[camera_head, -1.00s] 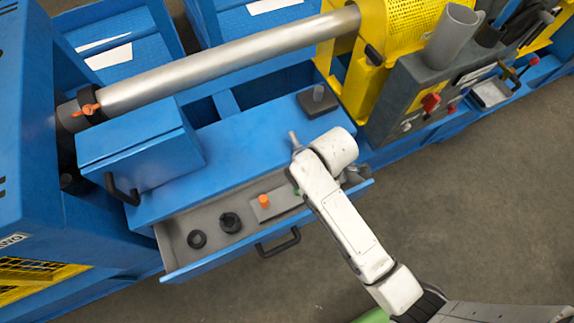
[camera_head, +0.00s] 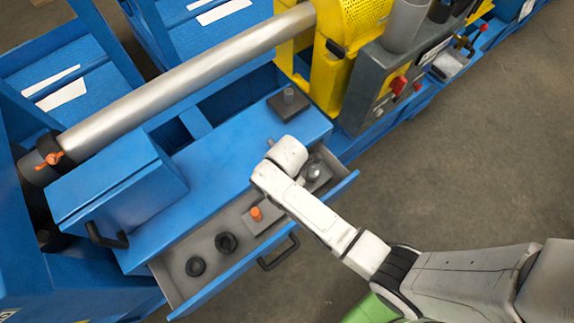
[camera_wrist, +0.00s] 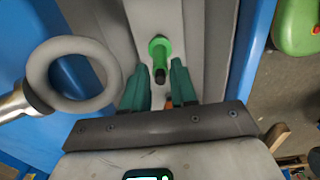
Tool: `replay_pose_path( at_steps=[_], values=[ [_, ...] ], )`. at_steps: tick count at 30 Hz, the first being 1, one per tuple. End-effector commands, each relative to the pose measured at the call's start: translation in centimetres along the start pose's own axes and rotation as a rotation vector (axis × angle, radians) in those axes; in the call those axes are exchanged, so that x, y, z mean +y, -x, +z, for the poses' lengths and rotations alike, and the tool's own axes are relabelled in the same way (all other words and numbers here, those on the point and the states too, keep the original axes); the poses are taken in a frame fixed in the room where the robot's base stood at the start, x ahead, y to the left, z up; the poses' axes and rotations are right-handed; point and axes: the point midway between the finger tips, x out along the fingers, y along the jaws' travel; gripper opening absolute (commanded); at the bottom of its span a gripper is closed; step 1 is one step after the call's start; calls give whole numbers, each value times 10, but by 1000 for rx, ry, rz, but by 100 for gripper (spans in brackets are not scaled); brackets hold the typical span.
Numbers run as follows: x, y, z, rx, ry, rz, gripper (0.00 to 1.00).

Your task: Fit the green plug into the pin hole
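The green plug (camera_wrist: 160,46), with a dark end facing the camera, stands on a grey plate in the wrist view. My gripper (camera_wrist: 158,72) is open, its two teal fingers either side of the plug's dark end with gaps showing. I cannot tell how far the fingers reach down beside it. In the head view my white wrist (camera_head: 288,155) is over the open drawer (camera_head: 168,278) and hides the plug and the fingers. A dark plate with an upright grey pin (camera_head: 288,96) lies on the blue bench top; I cannot make out a hole in it.
An orange plug (camera_head: 256,213) and two black rings, one here (camera_head: 226,243), are in the drawer. A round grey part (camera_head: 312,172) sits at its right end. A blue box (camera_head: 115,190) stands on the bench. A large grey ring (camera_wrist: 73,73) is close at left in the wrist view.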

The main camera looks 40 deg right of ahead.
Motion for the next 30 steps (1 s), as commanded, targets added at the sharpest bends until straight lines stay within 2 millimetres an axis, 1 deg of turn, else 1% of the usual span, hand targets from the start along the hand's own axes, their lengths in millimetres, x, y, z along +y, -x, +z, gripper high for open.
replay_pose_path(
  at_steps=[1,5,13,14,22,30],
  values=[
    [0,-8,0,-1,0,-2,27],
    [0,-20,0,0,0,0,27],
    [0,-23,0,0,0,1,27],
    [0,-23,0,0,0,1,25],
    [0,-22,0,0,0,1,0],
    [0,-22,0,0,0,1,0]
  ],
)
